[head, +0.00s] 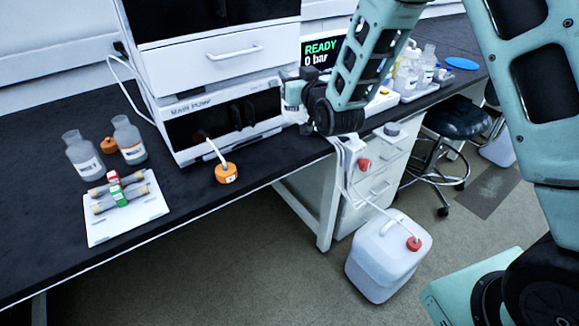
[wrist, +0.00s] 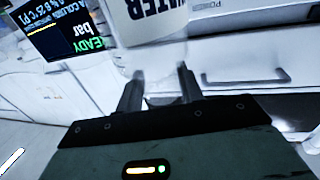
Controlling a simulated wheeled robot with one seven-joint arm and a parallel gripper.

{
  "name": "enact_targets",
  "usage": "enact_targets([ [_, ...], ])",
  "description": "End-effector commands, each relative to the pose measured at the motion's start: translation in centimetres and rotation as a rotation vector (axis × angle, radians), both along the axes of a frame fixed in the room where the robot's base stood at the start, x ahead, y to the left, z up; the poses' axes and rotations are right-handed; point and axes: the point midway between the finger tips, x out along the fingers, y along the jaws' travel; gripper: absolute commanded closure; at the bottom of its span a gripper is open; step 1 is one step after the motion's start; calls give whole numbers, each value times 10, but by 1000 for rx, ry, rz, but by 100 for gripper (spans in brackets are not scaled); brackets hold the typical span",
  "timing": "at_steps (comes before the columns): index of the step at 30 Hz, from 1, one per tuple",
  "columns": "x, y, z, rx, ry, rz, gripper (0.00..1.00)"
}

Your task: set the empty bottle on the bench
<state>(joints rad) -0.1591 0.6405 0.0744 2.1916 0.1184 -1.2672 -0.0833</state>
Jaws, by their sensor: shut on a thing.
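A clear bottle (wrist: 152,58) with a white label (wrist: 155,15) reading part of "WATER" is between the two fingers of my gripper (wrist: 160,88) in the wrist view. The fingers are shut on it near its lower visible part. Its top is cut off by the picture edge, and I cannot tell its contents. In the head view my gripper (head: 294,92) is in front of the instrument's right side, mostly hidden by my wrist. The black bench (head: 60,225) runs from the left to the back right, with bare surface around the instrument.
Two clear labelled bottles (head: 84,158) (head: 129,140), an orange cap (head: 109,145) and a white tray (head: 150,205) with columns stand at left. An orange cap with tubing (head: 227,173) lies by the instrument (head: 222,120). More bottles (head: 408,75) stand at right; a white canister (head: 385,262) is on the floor.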

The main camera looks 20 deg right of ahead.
Motion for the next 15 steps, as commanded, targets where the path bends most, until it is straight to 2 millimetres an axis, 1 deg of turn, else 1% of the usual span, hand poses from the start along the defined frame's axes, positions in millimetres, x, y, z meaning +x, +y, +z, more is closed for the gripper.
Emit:
enact_targets([
  [1,1,5,-7,3,-5,6,100],
  [5,2,11,-9,4,-1,12,100],
  [8,2,12,-22,4,2,12,100],
  [12,2,12,-47,3,3,12,100],
  [15,2,12,-59,3,2,12,100],
])
